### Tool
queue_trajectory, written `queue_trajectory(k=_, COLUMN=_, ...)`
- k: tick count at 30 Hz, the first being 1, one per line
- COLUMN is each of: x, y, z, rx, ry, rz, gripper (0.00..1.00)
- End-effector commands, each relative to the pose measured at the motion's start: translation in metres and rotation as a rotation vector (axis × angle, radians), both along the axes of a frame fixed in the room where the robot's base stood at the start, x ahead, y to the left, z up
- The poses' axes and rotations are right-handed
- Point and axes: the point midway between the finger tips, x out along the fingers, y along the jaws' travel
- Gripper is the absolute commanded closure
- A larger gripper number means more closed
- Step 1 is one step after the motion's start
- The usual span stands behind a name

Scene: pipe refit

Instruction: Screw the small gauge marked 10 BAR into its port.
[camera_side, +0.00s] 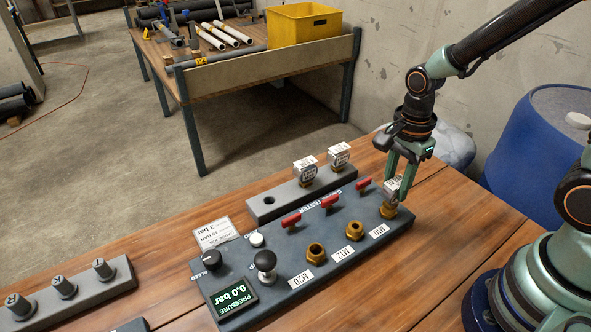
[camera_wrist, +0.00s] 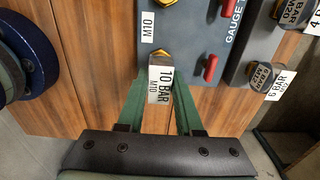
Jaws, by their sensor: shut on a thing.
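My gripper (camera_side: 397,185) is shut on the small gauge (camera_side: 392,189), a pale block with a brass lower end. In the wrist view its label reads 10 BAR M10 (camera_wrist: 160,80), and a green finger stands on each side. The gauge is upright over the brass M10 port (camera_side: 388,212) at the right end of the dark tester panel (camera_side: 330,262). It appears to meet the port, but I cannot tell how deep its thread sits. The M10 label (camera_wrist: 147,27) lies beside it. The display (camera_side: 233,297) reads 0.0 bar.
Brass M12 (camera_side: 355,230) and M20 (camera_side: 316,251) ports are open. Red levers (camera_side: 331,202) line the panel's far side. Behind, a grey rack (camera_side: 322,188) holds two gauges (camera_side: 305,170) and one empty hole. A blue drum (camera_side: 535,150) stands at right.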

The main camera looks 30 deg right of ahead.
Motion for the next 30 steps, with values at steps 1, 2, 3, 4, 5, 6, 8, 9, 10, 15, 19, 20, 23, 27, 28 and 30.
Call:
queue_trajectory(k=1, x=0.0014, y=0.0007, z=0.0007, rx=0.0, ry=-0.005, rz=0.002, gripper=1.0)
queue_trajectory(k=2, x=0.0015, y=0.0007, z=0.0007, rx=0.0, ry=-0.005, rz=0.003, gripper=1.0)
queue_trajectory(k=3, x=0.0015, y=0.0007, z=0.0007, rx=0.0, ry=-0.005, rz=0.003, gripper=1.0)
queue_trajectory(k=4, x=0.0015, y=0.0007, z=0.0008, rx=0.0, ry=-0.005, rz=0.003, gripper=1.0)
queue_trajectory(k=5, x=0.0015, y=0.0007, z=0.0008, rx=0.0, ry=-0.005, rz=0.002, gripper=1.0)
queue_trajectory(k=6, x=0.0015, y=0.0007, z=0.0008, rx=0.0, ry=-0.005, rz=-0.005, gripper=1.0)
queue_trajectory(k=8, x=0.0015, y=0.0007, z=0.0007, rx=0.0, ry=-0.005, rz=-0.039, gripper=1.0)
queue_trajectory(k=9, x=0.0016, y=0.0007, z=0.0007, rx=0.001, ry=-0.005, rz=-0.076, gripper=1.0)
queue_trajectory(k=10, x=0.0016, y=0.0007, z=0.0007, rx=0.001, ry=-0.005, rz=-0.112, gripper=1.0)
queue_trajectory(k=15, x=0.0017, y=0.0007, z=0.0006, rx=0.001, ry=-0.005, rz=-0.334, gripper=1.0)
queue_trajectory(k=19, x=0.0018, y=0.0007, z=0.0006, rx=0.002, ry=-0.005, rz=-0.465, gripper=1.0)
queue_trajectory(k=20, x=0.0018, y=0.0007, z=0.0006, rx=0.002, ry=-0.005, rz=-0.485, gripper=1.0)
queue_trajectory(k=23, x=0.0019, y=0.0007, z=0.0006, rx=0.002, ry=-0.006, rz=-0.519, gripper=1.0)
queue_trajectory(k=27, x=0.002, y=0.0007, z=0.0006, rx=0.002, ry=-0.006, rz=-0.521, gripper=1.0)
queue_trajectory(k=28, x=0.002, y=0.0007, z=0.0006, rx=0.002, ry=-0.006, rz=-0.521, gripper=1.0)
queue_trajectory(k=30, x=0.002, y=0.0007, z=0.0006, rx=0.002, ry=-0.006, rz=-0.524, gripper=1.0)
